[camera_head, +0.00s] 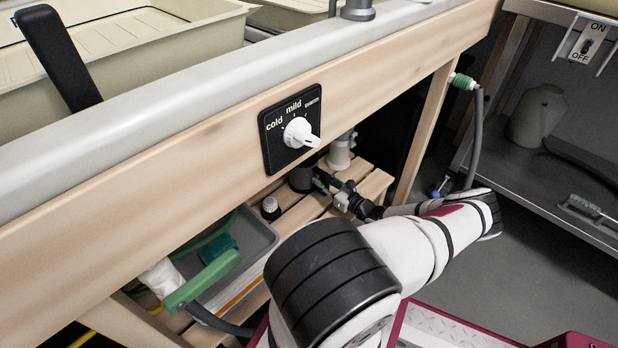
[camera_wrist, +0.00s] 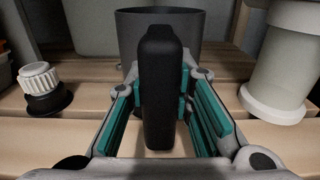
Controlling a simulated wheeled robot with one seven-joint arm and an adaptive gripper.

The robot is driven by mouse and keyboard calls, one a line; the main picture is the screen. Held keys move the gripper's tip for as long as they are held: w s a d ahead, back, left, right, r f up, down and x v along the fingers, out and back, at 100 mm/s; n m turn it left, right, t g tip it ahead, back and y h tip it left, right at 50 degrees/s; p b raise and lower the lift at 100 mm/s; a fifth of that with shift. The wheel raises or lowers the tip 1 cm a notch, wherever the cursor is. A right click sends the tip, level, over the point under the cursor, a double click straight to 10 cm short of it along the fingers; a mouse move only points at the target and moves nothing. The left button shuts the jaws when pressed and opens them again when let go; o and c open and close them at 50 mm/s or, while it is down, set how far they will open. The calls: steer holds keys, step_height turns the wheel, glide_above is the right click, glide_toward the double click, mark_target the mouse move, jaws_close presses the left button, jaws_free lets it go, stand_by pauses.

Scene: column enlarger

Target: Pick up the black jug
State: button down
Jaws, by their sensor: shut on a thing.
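The black jug (camera_wrist: 187,38) stands upright on the slatted wooden shelf in the wrist view, with its handle (camera_wrist: 159,90) toward me. My gripper (camera_wrist: 161,88) has its teal-padded fingers on either side of the handle and is shut on it. In the head view the jug (camera_head: 301,178) is a small dark shape under the sink's wooden front, partly hidden by that front. My gripper (camera_head: 322,182) reaches it from the right there. The jug's base is mostly hidden behind the handle and fingers.
A white-capped dark bottle (camera_wrist: 41,88) stands left of the jug, and a pale grey container (camera_wrist: 281,65) stands close on the right. The wooden front with the temperature dial (camera_head: 298,133) overhangs the shelf. A grey bin (camera_head: 256,238) with a green-handled item sits at the left.

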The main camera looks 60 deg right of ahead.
mark_target(324, 173)
steer(key=shift+r, duration=0.1)
steer(key=shift+s+r+p, duration=0.15)
steer(key=shift+r+p, duration=0.2)
steer(key=shift+p, duration=0.15)
step_height(324, 173, up, 6)
steer(key=p, duration=0.3)
steer(key=shift+r+p, duration=0.1)
steer(key=shift+p, duration=0.25)
steer(key=p+v, duration=0.4)
steer(key=v, duration=1.5)
steer(key=shift+s, duration=0.35)
